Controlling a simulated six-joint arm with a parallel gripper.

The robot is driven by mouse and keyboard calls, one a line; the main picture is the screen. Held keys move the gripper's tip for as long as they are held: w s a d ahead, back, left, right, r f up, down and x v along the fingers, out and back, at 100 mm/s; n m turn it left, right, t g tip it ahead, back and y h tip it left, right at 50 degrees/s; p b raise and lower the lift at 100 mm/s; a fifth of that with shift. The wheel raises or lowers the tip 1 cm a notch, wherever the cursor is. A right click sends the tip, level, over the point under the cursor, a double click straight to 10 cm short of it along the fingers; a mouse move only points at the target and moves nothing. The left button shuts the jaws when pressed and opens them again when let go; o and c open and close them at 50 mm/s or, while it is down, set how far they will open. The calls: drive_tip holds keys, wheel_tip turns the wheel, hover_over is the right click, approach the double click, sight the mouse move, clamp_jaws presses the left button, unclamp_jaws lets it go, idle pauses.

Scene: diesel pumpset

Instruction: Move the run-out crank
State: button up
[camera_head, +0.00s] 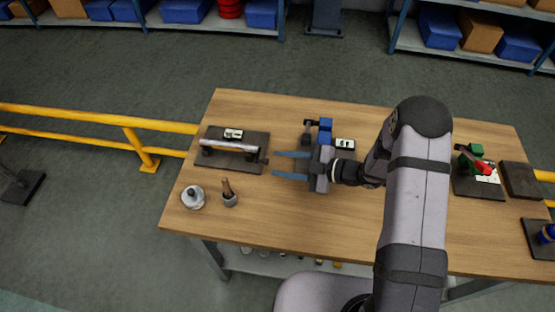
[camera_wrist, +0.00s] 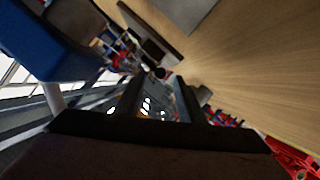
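A silver shaft (camera_head: 230,145) lies across supports on a dark base plate (camera_head: 238,165) at the table's left. A small dark piece at the shaft's right end (camera_head: 264,160) looks like the run-out crank, but it is too small to make out surely. My gripper (camera_head: 275,164) is open, with two blue fingers apart and nothing visible between them. It points left, and its tips are just right of the shaft's right end. In the wrist view my fingers (camera_wrist: 158,95) show at the centre with a small dark knob (camera_wrist: 160,73) beyond them; contact cannot be told.
A blue block with a dark post (camera_head: 325,130) stands just behind my gripper, with a white gauge (camera_head: 344,144) beside it. A silver pot (camera_head: 193,197) and a cup with a handle (camera_head: 229,197) stand front left. A fixture with red and green parts (camera_head: 478,175) is at right.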

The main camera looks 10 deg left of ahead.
drive_tip(key=shift+x, duration=0.95)
clamp_jaws()
drive_tip(key=shift+r+m+p, duration=0.3)
drive_tip(key=shift+p, duration=0.15)
drive_tip(key=shift+w+r+m+g, duration=0.1)
drive_tip(key=shift+w+m+g, duration=0.05)
drive_tip(key=shift+m+g, duration=0.2)
unclamp_jaws()
